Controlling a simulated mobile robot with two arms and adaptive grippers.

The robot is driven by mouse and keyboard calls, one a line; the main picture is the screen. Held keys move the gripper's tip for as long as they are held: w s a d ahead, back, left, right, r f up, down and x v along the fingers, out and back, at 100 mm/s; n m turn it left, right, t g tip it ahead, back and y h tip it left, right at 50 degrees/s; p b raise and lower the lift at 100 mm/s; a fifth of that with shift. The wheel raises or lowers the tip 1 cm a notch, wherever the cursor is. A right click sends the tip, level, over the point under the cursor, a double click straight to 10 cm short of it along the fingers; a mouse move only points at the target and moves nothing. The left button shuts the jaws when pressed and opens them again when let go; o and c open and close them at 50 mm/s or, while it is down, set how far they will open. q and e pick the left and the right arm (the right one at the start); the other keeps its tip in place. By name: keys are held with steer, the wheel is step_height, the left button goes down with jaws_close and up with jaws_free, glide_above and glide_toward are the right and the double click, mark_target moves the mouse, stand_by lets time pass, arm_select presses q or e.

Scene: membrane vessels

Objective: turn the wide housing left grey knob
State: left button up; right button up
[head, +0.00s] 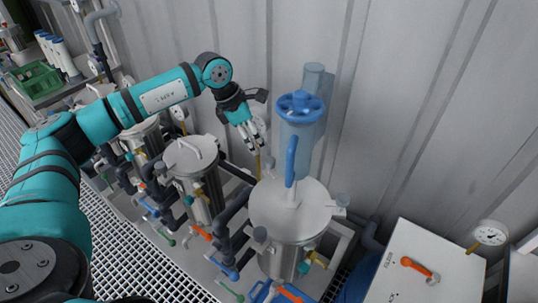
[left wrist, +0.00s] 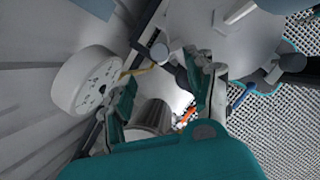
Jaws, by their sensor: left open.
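The wide housing (head: 280,215) is a large steel vessel with a flat round lid, right of centre in the head view. Small grey knobs sit around its lid edge: a left front one (head: 260,234), a right one (head: 342,200) and a back left one (head: 268,164). My left gripper (head: 251,143) points down behind and left of the lid, open and apart from the knobs. In the left wrist view, the lid (left wrist: 205,25) is at the top, and a grey knob (left wrist: 160,51) shows beyond the gap between the open fingers (left wrist: 168,78). My right gripper is out of view.
A pale round gauge (left wrist: 88,80) is close beside the left finger. Narrower steel vessels (head: 190,155) stand to the left. A white cabinet (head: 420,255) is at right, and the corrugated wall lies behind.

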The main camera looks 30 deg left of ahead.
mark_target(270, 159)
arm_select(q)
steer(key=p+x, duration=0.2)
steer(key=x, duration=0.7)
steer(key=shift+w+d+f, duration=0.1)
steer(key=shift+w+f, duration=0.05)
steer(key=shift+f, duration=0.25)
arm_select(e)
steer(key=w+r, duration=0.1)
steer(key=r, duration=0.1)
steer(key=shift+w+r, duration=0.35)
arm_select(q)
steer(key=shift+c, duration=0.2)
jaws_close()
